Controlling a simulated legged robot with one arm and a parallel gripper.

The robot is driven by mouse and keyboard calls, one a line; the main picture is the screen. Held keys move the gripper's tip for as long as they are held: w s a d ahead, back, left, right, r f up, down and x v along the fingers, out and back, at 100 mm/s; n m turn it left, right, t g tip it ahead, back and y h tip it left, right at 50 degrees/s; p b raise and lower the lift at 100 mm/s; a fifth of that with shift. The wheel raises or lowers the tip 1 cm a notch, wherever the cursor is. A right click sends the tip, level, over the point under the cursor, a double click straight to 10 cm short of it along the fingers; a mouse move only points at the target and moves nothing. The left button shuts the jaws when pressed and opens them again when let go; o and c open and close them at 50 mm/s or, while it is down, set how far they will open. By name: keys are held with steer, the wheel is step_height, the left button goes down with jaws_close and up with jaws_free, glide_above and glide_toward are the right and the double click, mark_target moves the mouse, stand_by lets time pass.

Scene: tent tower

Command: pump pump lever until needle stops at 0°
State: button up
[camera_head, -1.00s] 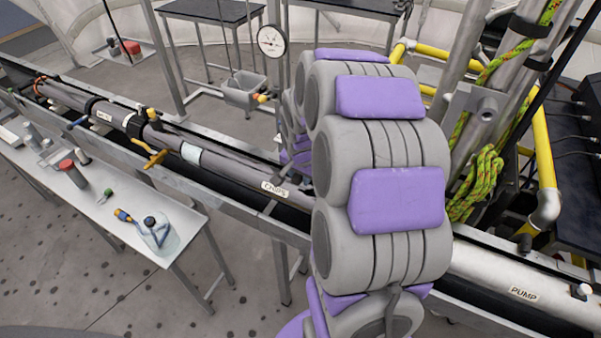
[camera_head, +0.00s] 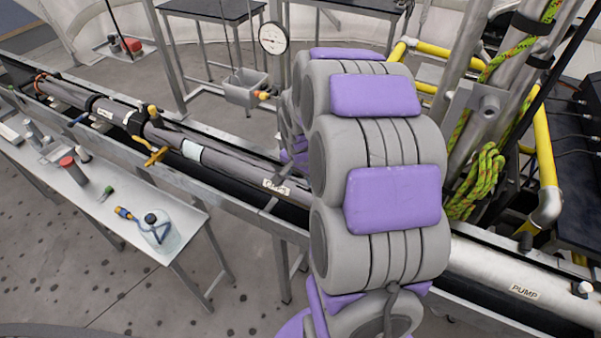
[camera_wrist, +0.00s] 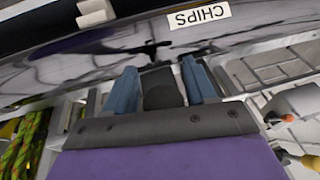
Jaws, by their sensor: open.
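The white round gauge (camera_head: 273,38) with a needle hangs behind the pipe in the head view; its reading is too small to tell. A metal box (camera_head: 245,88) with a yellow and red fitting sits below it. The pump lever cannot be made out for certain. A grey pipe labelled PUMP (camera_head: 500,282) runs at the lower right.
A side table (camera_head: 185,237) at left holds a clear jug (camera_head: 157,232), a red-capped container (camera_head: 74,171) and small items. Yellow pipes (camera_head: 547,160) and green rope (camera_head: 477,185) stand right of my arm. Dark tables (camera_head: 212,11) are behind. Floor is clear at lower left.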

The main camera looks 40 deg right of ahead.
steer(key=p+v, duration=0.2)
steer(key=v, duration=1.5)
steer(key=shift+r, duration=0.15)
steer(key=s+a+f+n+g+y, duration=0.1)
steer(key=s+a+f+n+g, duration=0.1)
steer(key=s+a+n, duration=0.4)
steer(key=s+a+f+n+g+y, duration=0.1)
steer(key=s+a+n, duration=0.6)
steer(key=s+a, duration=0.8)
step_height(320, 180, down, 2)
steer(key=shift+s+f+g, duration=0.15)
steer(key=shift+s+g, duration=0.2)
steer(key=shift+g, duration=0.45)
steer(key=shift+a, duration=0.25)
